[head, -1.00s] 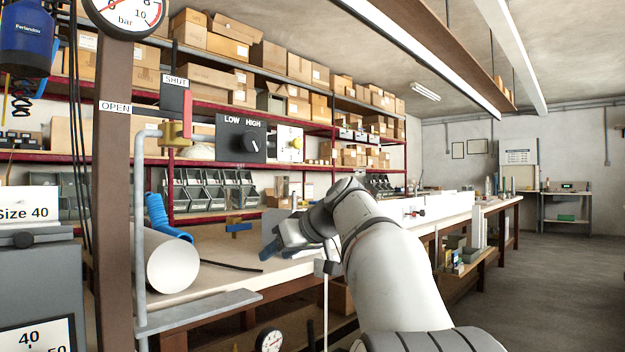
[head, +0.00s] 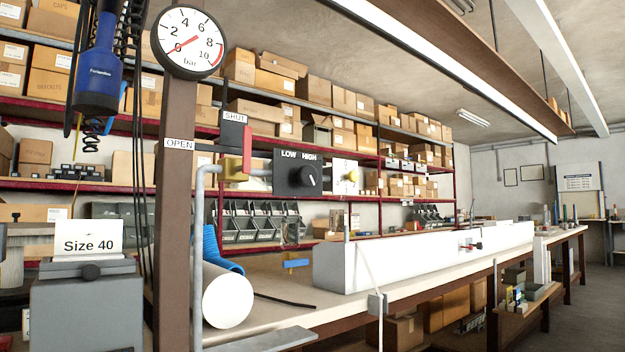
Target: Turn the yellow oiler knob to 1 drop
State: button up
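The yellow oiler knob (head: 351,176) is small and round. It sits on a white plate (head: 338,171) to the right of the black LOW/HIGH panel (head: 299,175), above the bench. Marks on the white plate are too small to read, so I cannot tell the knob's setting. My arm and gripper are outside the head view.
A pressure gauge (head: 188,42) tops a brown post (head: 174,200) on the left. A red-handled valve (head: 240,160) with OPEN and SHUT labels is beside it. A white cylinder (head: 228,299) and a long white profile (head: 420,256) lie on the bench.

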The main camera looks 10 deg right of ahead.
aim_at(353, 176)
jog(key=z, duration=0.45)
jog(key=i, duration=0.35)
jog(key=u, duration=1.2)
